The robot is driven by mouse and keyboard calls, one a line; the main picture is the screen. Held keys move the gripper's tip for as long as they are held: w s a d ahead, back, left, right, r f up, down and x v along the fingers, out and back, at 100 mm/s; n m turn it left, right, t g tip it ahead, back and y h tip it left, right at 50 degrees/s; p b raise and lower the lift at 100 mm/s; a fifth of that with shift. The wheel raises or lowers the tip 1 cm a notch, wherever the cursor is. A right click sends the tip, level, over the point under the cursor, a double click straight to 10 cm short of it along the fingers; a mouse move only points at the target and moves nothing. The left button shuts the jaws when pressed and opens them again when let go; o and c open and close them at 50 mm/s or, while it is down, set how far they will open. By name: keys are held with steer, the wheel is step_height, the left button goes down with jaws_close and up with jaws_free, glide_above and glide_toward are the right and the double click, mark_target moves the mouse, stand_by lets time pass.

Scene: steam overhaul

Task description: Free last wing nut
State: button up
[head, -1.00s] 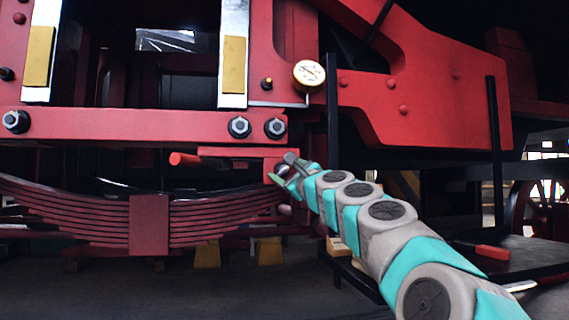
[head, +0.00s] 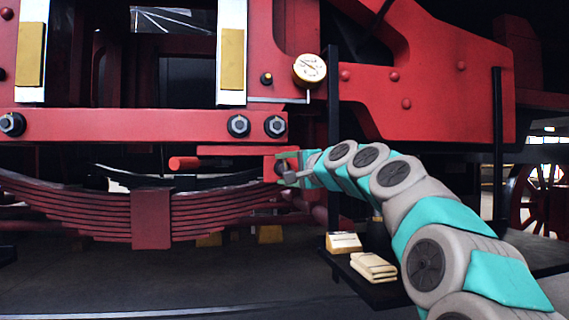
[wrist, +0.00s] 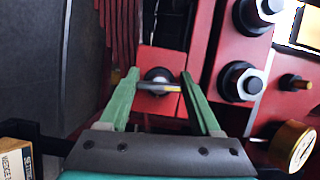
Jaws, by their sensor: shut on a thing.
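My gripper (head: 288,173) is at the red bracket (head: 270,167) at the right end of the leaf spring in the head view. In the wrist view, the two green fingers of my gripper (wrist: 160,80) stand on either side of the wing nut (wrist: 159,87). Its pale wings span the gap between the fingers, which are shut on it. The wing nut sits in front of a dark round part on the red block (wrist: 158,103). In the head view the wing nut is too small to make out clearly.
A pressure gauge (head: 309,70) stands above my gripper. Hex bolts (head: 275,126) line the red beam (head: 120,124). The leaf spring (head: 150,215) is at left. A dark shelf (head: 358,284) below my arm holds a box (head: 343,243) and folded cloths (head: 374,266). A dark post (head: 334,120) is close by.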

steer(key=shift+n+g+h+p, duration=0.3)
steer(key=shift+n+g+p, duration=0.15)
steer(key=shift+n, duration=0.65)
steer(key=o, duration=1.4)
steer(key=shift+c, duration=0.2)
steer(key=shift+s, duration=0.1)
steer(key=f+v, duration=0.1)
steer(key=v, duration=0.6)
steer(key=shift+s+r+b, duration=0.25)
steer(key=shift+r+b, duration=0.2)
steer(key=shift+r, duration=0.05)
steer(key=shift+d, duration=0.15)
steer(key=shift+s, duration=0.1)
